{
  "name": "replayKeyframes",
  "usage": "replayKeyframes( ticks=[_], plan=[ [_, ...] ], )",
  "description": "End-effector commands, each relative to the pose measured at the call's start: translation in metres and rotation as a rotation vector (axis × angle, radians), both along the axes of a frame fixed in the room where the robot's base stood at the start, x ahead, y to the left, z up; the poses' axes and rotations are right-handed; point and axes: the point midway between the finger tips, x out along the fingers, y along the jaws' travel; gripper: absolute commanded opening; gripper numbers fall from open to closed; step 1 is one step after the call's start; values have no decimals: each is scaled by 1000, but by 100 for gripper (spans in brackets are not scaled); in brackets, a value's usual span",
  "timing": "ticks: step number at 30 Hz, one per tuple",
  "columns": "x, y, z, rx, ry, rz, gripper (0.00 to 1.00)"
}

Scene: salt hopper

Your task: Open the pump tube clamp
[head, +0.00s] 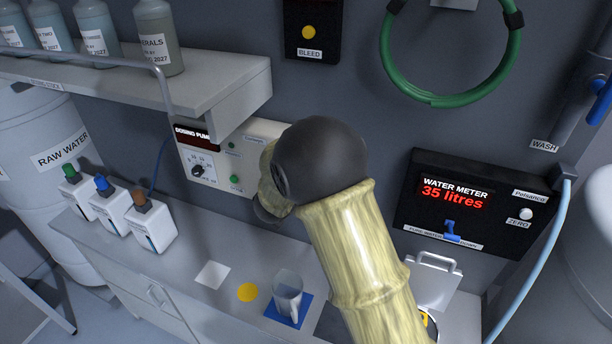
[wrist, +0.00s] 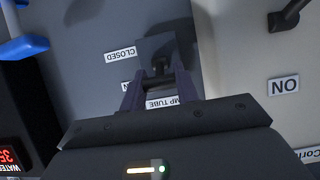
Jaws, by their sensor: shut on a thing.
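The pump tube clamp (wrist: 150,45) shows in the wrist view as a dark block on the grey wall. A label reading CLOSED (wrist: 120,55) sits beside it, and a label partly reading MP TUBE (wrist: 160,101) is half covered by my fingers. My gripper (wrist: 161,74) reaches the clamp and is shut on its small dark lever, which sits between the fingertips. The lever's exact angle is hard to tell. In the head view my arm hides the clamp and my gripper.
The dosing pump (head: 246,139) is partly behind my arm. A water meter (head: 471,201) reading 35 litres is on the wall to the right. Below are a counter with a clear jug (head: 288,290) on a blue square, and several small canisters. A shelf (head: 205,88) juts out at upper left.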

Motion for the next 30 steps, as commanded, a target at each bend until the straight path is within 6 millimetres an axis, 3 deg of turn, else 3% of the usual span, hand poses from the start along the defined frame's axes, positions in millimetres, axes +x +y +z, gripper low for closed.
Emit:
replayKeyframes(
  ticks=[17,18,21,30],
  plan=[
    [1,1,2,9,18,1,8],
    [1,0,2,9,18,1,37],
    [1,0,2,8,18,0,53],
    [0,0,2,8,19,0,53]
  ],
)
